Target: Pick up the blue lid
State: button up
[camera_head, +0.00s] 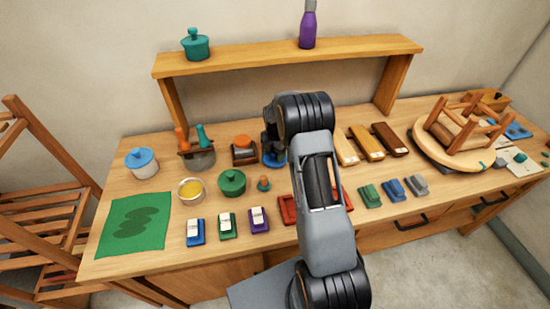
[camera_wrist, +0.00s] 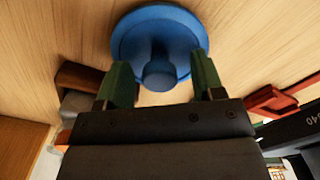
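A round blue lid (camera_wrist: 150,28) with a knob (camera_wrist: 158,73) lies on the wooden table in the wrist view. My gripper (camera_wrist: 161,72) is open and empty, with its green fingers on either side of the knob and visible gaps to it. In the head view the blue lid (camera_head: 271,160) shows only in part, because my arm hides the rest and my fingertips. Another blue lid (camera_head: 141,157) sits on a white pot at the table's left.
An orange-topped wooden box (camera_head: 244,152) stands just left of the lid. A green pot (camera_head: 232,182) and a red tray (camera_head: 288,209) are nearer the front. Wooden blocks (camera_head: 367,146) lie to the right. A raised shelf (camera_head: 280,57) spans the back.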

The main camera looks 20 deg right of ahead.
jog(key=c, duration=1)
jog(key=shift+o, duration=0.2)
jog(key=shift+r, duration=0.1)
jog(key=shift+r+b, duration=0.45)
jog(key=shift+r, duration=0.15)
jog(key=s+a+r+b, duration=0.4)
jog(key=s+a+r, duration=0.3)
jog(key=a+r, duration=0.4)
jog(key=shift+s+a+r, duration=0.35)
jog(key=shift+s, duration=0.05)
